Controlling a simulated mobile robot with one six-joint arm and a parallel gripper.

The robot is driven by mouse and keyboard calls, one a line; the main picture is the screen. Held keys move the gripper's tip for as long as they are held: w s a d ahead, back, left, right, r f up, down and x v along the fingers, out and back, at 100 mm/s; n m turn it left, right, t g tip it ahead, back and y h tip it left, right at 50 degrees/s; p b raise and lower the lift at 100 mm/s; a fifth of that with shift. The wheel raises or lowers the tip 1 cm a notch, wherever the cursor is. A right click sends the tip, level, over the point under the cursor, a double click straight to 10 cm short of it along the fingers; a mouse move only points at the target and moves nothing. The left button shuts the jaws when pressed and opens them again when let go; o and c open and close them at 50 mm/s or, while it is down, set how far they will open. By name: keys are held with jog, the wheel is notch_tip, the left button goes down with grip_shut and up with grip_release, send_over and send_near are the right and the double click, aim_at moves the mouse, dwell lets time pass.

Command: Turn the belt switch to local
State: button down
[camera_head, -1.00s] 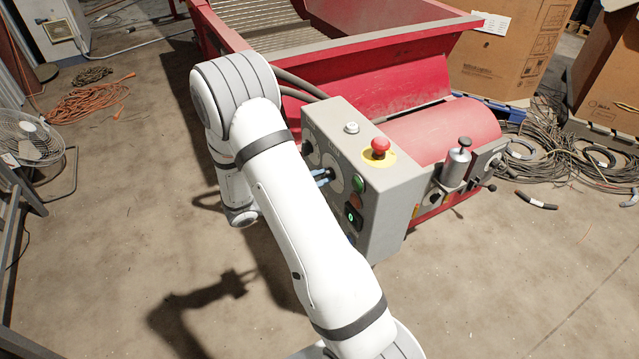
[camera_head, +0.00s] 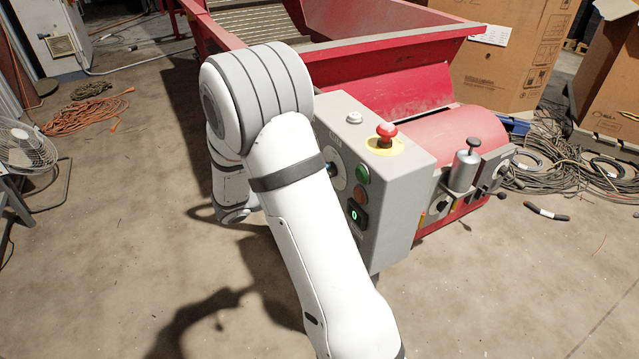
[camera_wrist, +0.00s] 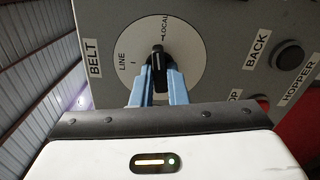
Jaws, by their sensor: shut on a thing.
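The belt switch (camera_wrist: 158,52) is a black knob on a round pale plate (camera_wrist: 190,66) marked LINE and LOCAL, beside a BELT label. In the wrist view its upper end points up, roughly toward the LOCAL side; I cannot tell whether it sits exactly on the mark. My gripper (camera_wrist: 159,75) is shut on the knob, with one blue finger on each side. In the head view the plate (camera_head: 338,178) shows on the grey control box (camera_head: 402,190), and my arm hides most of the gripper and knob.
The box also carries a red mushroom button (camera_head: 386,130), a green button (camera_head: 362,173) and a lit display (camera_head: 356,214). The wrist view shows a black BACK button (camera_wrist: 288,55). A red hopper machine (camera_head: 415,85) stands behind. Bare floor lies in front.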

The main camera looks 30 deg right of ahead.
jog(key=shift+f+m+b, duration=0.1)
jog(key=shift+m+b, duration=0.95)
jog(key=shift+m, duration=0.05)
jog(key=c, duration=1.4)
grip_release()
jog(key=shift+c, duration=0.2)
jog(key=a+p, duration=0.2)
jog(key=a, duration=0.5)
jog(key=shift+s+a, duration=0.15)
jog(key=shift+a, duration=0.25)
